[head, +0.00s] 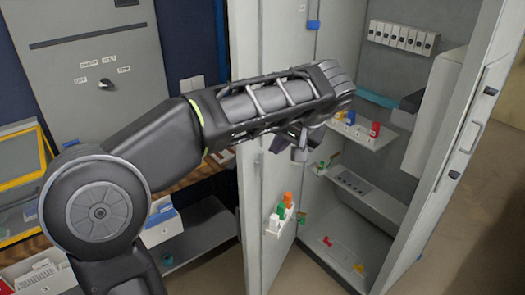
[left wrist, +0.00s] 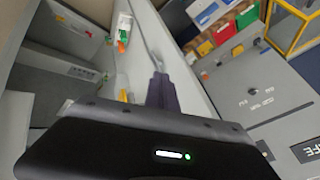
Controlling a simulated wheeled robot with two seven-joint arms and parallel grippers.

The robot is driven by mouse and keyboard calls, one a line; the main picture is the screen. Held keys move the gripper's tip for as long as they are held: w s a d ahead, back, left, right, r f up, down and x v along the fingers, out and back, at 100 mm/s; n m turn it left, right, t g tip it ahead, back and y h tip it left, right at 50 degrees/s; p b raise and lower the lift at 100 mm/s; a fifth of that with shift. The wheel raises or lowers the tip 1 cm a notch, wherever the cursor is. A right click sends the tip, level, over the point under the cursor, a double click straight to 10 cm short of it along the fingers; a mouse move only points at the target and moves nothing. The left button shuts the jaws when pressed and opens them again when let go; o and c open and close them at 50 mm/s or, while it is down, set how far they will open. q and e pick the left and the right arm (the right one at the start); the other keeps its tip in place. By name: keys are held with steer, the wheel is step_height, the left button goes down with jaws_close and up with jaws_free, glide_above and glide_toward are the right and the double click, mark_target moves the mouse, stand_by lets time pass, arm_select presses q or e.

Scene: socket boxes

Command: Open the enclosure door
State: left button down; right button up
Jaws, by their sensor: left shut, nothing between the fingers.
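The pale grey enclosure (head: 345,222) stands open at the centre right in the head view, with its inside showing. I cannot tell for certain which panel is the door. My left gripper (head: 299,152) is in front of the opening, near the left panel (head: 262,180), with its fingers shut and empty. In the left wrist view the dark fingers (left wrist: 161,92) are beside a pale panel edge (left wrist: 185,75); contact is unclear. My right gripper is out of view.
Shelves inside hold coloured parts (head: 353,125), with a row of white modules (head: 402,37) above. More coloured parts (head: 283,208) are on the left panel. A grey cabinet (head: 88,62), a yellow-framed case (head: 22,180) and low bins (head: 160,226) stand on the left.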

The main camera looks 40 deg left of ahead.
arm_select(q)
steer(key=b, duration=0.9)
glide_toward(247, 162)
steer(key=w+d+f, duration=0.1)
steer(key=d+f, duration=0.1)
steer(key=d, duration=0.1)
steer(key=a, duration=0.1)
steer(key=a+f, duration=0.1)
steer(key=a, duration=0.3)
steer(key=shift+w+a+f+p, duration=0.15)
steer(key=shift+f+p, duration=0.25)
steer(key=shift+a, duration=0.1)
